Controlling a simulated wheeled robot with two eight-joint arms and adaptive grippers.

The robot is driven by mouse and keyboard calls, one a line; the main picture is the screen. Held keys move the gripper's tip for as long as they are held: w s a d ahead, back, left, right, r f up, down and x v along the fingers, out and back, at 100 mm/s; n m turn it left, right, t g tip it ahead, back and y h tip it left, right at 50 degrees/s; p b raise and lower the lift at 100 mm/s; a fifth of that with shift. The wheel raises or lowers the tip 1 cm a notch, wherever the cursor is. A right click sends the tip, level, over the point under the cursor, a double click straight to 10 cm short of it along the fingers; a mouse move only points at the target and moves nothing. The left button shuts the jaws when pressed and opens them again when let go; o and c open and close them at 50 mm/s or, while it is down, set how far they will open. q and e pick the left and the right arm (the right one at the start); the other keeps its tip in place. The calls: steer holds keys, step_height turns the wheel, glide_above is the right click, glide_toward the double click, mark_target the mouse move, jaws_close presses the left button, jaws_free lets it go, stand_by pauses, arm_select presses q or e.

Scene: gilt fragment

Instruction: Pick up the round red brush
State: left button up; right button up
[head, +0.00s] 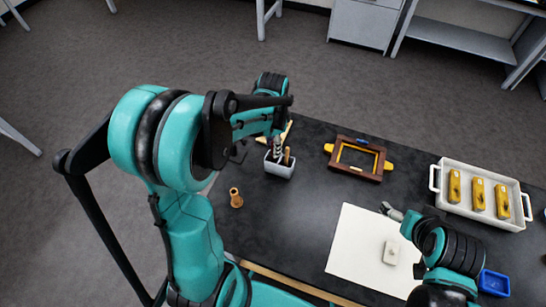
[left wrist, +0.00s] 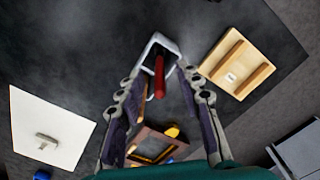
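The round red brush (left wrist: 159,78) shows in the left wrist view as a red handle standing up out of a small white holder (left wrist: 153,43). In the head view the holder (head: 279,169) stands on the dark table, with a brown-looking handle in it; I cannot make out the red there. My left gripper (left wrist: 163,82) is open above the holder, its fingers on either side of the red handle and apart from it. In the head view the left gripper (head: 277,143) is partly hidden by its arm. My right gripper (head: 391,212) is over the white sheet; its finger opening is unclear.
A brown frame with yellow clamps (head: 372,174) lies right of the holder. A white tray (head: 479,166) holds yellow blocks. A white sheet (head: 350,262) carries a pale fragment (head: 391,252). A blue box (head: 494,283), a small wooden pot (head: 236,198) and a wooden stand (left wrist: 228,75) are nearby.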

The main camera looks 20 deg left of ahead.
arm_select(q)
jaws_close()
steer(key=shift+r, duration=0.1)
step_height(320, 180, up, 10)
steer(key=p, duration=0.2)
steer(key=shift+p, duration=0.35)
